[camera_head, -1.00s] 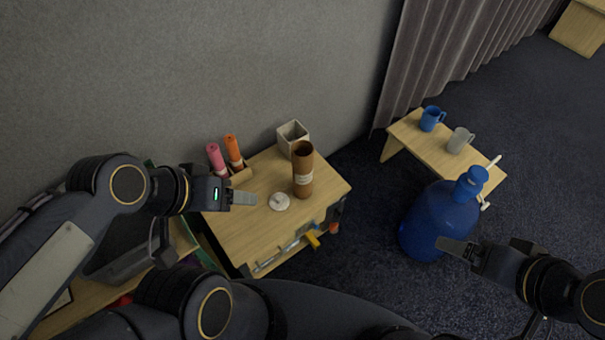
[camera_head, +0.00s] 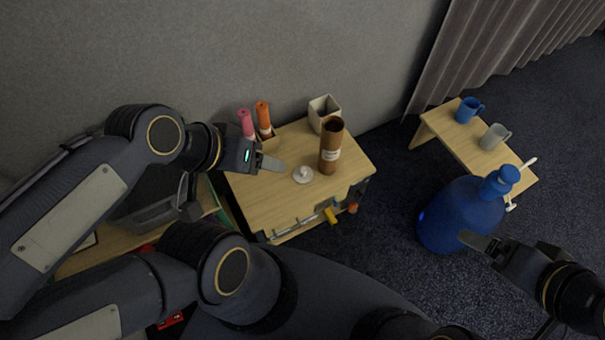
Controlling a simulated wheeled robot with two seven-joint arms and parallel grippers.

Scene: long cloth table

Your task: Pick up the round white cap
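The round white cap (camera_head: 302,175) lies on the top of a small wooden table (camera_head: 262,203), left of a brown cylinder. It has a small raised knob in its middle. My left gripper (camera_head: 271,163) is just left of the cap, pointing right toward it, with a short gap between. Its fingers are seen from above as one grey shape, so I cannot tell whether they are open. My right gripper (camera_head: 474,240) is far to the right, in front of the big blue bottle, and its finger opening is also unclear.
The brown cylinder (camera_head: 331,147) stands close right of the cap. A square cream container (camera_head: 323,111) is behind it. Pink (camera_head: 246,124) and orange (camera_head: 263,117) rolls stand at the back left. The blue bottle (camera_head: 458,216) stands by a low bench (camera_head: 450,136) with mugs.

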